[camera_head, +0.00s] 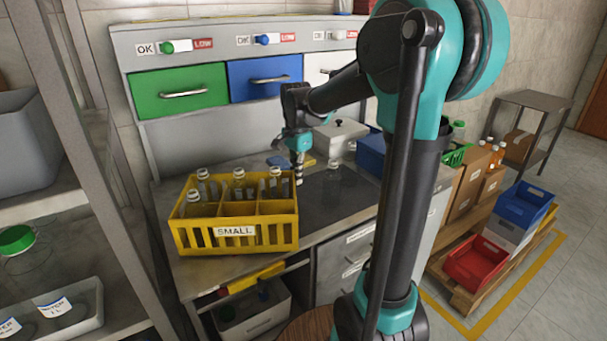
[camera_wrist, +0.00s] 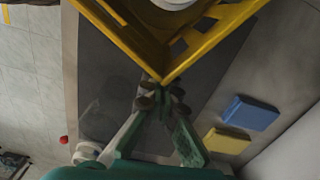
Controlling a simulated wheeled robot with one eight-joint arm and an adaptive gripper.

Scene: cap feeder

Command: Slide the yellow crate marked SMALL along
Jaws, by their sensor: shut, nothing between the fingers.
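The yellow crate (camera_head: 235,216) marked SMALL stands upright on the left part of the worktop, its label facing the front. Several clear bottles with pale caps stand in its compartments, and some front compartments look empty. My gripper (camera_head: 299,179) points down beside the crate's right rear corner. In the wrist view the crate's corner (camera_wrist: 215,35) lies right at the tips of my gripper (camera_wrist: 160,95). The fingers are shut with nothing between them. I cannot tell whether they touch the crate.
A dark mat (camera_head: 345,198) lies right of the crate, with a small clear item on it. A blue block (camera_wrist: 250,113) and a yellow block (camera_wrist: 226,141) lie behind. Green (camera_head: 178,91) and blue (camera_head: 265,77) drawers stand above. A shelf rack (camera_head: 90,190) stands close at left.

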